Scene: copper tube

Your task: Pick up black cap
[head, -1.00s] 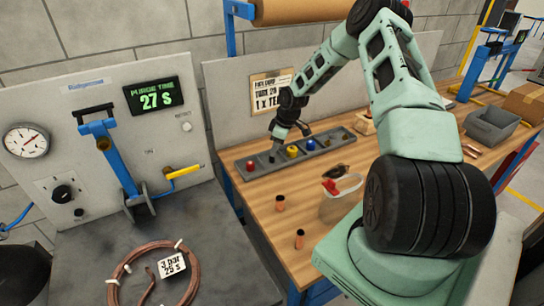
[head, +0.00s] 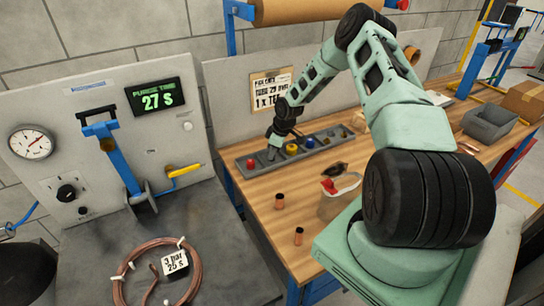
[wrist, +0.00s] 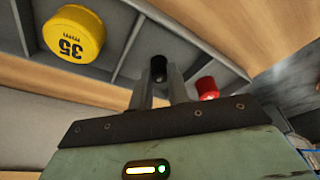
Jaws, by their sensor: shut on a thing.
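The black cap (wrist: 158,68) shows in the wrist view between the two fingertips of my gripper (wrist: 160,82). My gripper is shut on it. In the head view, my gripper (head: 271,151) points down into the grey compartment tray (head: 325,150) near its left end, and the cap itself is hard to make out there. I cannot tell whether the cap still touches the tray floor.
A red cap (head: 250,163) and a yellow cap (head: 291,149) lie in the tray to either side of my gripper; the yellow one reads 35 in the wrist view (wrist: 75,35). Two copper pieces (head: 280,201) (head: 298,236) and a clear container (head: 340,192) stand on the bench in front.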

